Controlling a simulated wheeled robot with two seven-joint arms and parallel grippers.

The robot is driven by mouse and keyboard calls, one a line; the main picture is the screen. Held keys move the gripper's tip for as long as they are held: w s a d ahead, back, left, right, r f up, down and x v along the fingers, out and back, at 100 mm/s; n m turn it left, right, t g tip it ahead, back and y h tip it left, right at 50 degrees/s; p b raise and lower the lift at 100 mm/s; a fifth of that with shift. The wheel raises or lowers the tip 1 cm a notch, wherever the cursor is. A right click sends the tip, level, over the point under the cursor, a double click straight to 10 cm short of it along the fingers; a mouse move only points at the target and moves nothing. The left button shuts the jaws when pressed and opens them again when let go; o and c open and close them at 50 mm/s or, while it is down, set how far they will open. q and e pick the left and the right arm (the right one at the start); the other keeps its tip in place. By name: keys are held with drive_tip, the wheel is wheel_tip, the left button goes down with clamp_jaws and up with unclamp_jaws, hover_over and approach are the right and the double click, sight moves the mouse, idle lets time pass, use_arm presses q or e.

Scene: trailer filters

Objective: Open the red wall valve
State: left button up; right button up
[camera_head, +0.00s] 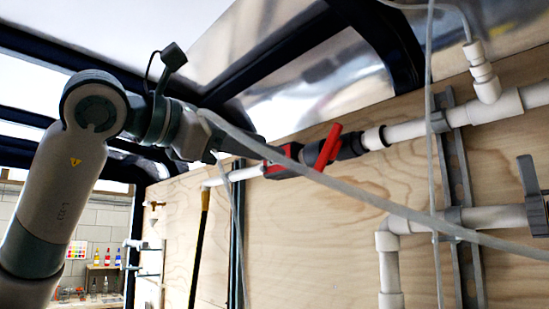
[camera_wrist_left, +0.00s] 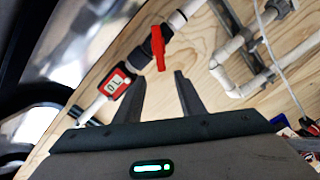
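The red wall valve has a red lever handle (camera_head: 328,147) on a dark valve body (camera_head: 350,146), in line with a white pipe. The handle stands crosswise to the pipe. In the left wrist view the handle (camera_wrist_left: 158,47) lies just beyond my left gripper (camera_wrist_left: 158,76). Its two dark fingers are apart with nothing held between them. The handle's lower end appears near the gap between the fingertips; I cannot tell whether they touch. In the head view my left gripper (camera_head: 258,146) reaches toward the valve from the left, partly behind a pale hose. My right gripper is not visible.
A red meter (camera_wrist_left: 115,84) sits on the pipe beside the valve. A pale hose (camera_head: 400,208) crosses in front of the plywood wall (camera_head: 300,240). More white pipes (camera_head: 390,265) and a grey-handled valve (camera_head: 533,195) are at right. A shelf with bottles (camera_head: 105,260) stands far left.

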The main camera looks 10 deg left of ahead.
use_arm(q)
drive_tip(key=shift+s+a, duration=0.35)
drive_tip(key=shift+s, duration=0.2)
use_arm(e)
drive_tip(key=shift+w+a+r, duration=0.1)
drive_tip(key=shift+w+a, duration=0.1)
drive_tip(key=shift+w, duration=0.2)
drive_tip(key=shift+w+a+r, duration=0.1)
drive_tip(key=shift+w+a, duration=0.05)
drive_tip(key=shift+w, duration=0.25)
